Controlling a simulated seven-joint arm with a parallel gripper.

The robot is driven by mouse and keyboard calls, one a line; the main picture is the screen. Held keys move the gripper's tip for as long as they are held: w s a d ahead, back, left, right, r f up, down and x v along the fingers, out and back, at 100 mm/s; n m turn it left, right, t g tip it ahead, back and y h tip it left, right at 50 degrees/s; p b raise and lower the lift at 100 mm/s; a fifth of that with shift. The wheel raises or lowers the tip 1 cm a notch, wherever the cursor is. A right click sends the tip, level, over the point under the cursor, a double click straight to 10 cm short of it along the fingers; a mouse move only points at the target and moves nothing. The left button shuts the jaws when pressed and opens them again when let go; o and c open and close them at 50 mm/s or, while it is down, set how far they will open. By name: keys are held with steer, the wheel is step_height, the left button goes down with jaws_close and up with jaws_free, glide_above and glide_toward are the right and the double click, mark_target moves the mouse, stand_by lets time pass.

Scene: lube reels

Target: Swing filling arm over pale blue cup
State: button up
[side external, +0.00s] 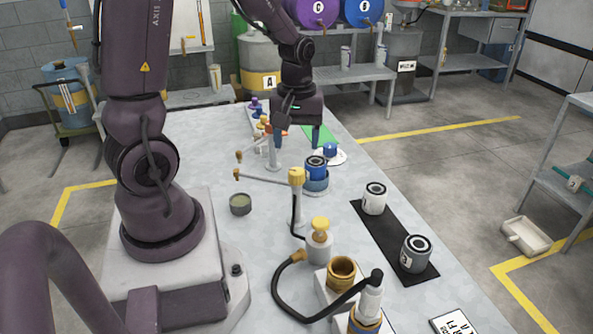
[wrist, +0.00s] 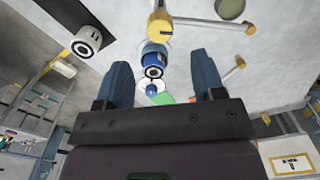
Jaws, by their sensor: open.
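The nearer filling arm (side external: 265,179) is a thin pale bar on an upright post with a yellow cap, and points left to an orange-brown tip. In the wrist view the same filling arm (wrist: 205,22) runs right from its yellow cap. A blue can with a dark top stands to the right of the post. A pale blue cup (side external: 317,184) seems to show around its base, mostly hidden by the can. My gripper (side external: 299,137) is open and empty, pointing down beyond the can. In the wrist view my gripper (wrist: 160,82) has the can between and ahead of its fingers.
A second arm with an orange tip (side external: 239,156) stands behind the first. An olive-filled cup (side external: 240,205) is left of the post. A blue knob (side external: 330,149) sits on a white disc near my gripper.

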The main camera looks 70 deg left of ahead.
mark_target(297, 171)
step_height(297, 171, down, 8)
steer(key=shift+f, duration=0.1)
stand_by(0.4)
jaws_close()
